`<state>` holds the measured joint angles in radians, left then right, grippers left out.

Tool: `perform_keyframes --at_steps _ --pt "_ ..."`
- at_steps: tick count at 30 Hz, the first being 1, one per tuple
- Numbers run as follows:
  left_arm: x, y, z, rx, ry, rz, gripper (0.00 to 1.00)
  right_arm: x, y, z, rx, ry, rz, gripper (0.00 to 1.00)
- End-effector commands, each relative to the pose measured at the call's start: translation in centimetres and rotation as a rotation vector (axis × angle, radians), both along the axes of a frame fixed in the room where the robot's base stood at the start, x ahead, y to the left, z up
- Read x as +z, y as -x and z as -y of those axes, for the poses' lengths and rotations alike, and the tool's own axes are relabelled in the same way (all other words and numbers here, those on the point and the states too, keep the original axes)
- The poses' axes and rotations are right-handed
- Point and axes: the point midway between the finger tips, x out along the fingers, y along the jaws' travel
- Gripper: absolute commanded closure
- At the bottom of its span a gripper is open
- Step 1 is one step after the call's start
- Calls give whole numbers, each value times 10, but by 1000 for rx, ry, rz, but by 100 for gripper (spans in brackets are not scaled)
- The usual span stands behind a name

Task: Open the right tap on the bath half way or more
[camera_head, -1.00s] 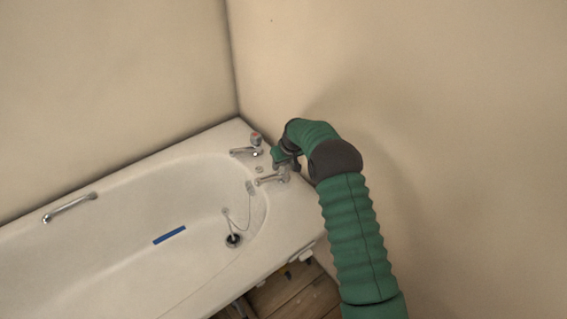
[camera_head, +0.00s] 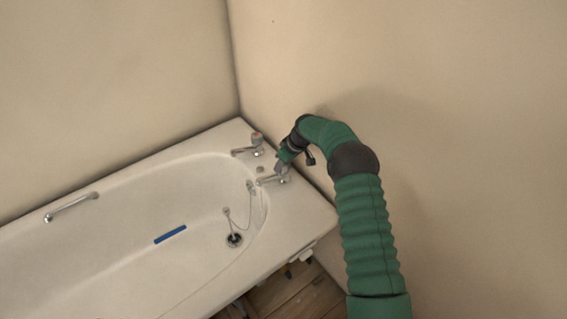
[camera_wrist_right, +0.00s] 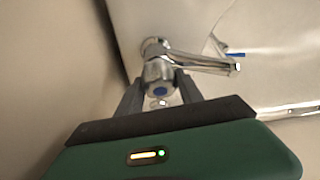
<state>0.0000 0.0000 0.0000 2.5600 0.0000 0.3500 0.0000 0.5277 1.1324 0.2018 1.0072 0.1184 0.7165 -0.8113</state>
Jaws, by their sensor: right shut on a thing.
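The bath's right tap (camera_head: 273,179) is chrome and stands on the near corner of the bath end. My right gripper (camera_head: 281,165) reaches it from above and behind. In the right wrist view the same tap (camera_wrist_right: 190,62) has its spout pointing right over the tub. Its head with a blue centre (camera_wrist_right: 159,91) sits between the two dark fingers of my right gripper (camera_wrist_right: 160,98), which is shut on it. The left tap (camera_head: 248,150), with a reddish top, stands apart further back. My left gripper is not in view.
The white bath (camera_head: 312,222) runs to the left, with a grab handle (camera_head: 72,207), a blue strip (camera_head: 170,234) and a plug on a chain (camera_head: 233,239). Walls stand close behind and to the right. Floorboards (camera_head: 290,295) show at the bottom.

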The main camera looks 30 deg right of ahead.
Motion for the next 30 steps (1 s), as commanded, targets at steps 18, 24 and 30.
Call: perform_keyframes --at_steps 18,24,30 --pt "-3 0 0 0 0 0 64 2 -1 3 271 5 4 97" --pt "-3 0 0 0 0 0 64 2 -1 4 278 5 4 97" --pt "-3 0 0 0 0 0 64 3 -1 4 276 6 4 97"
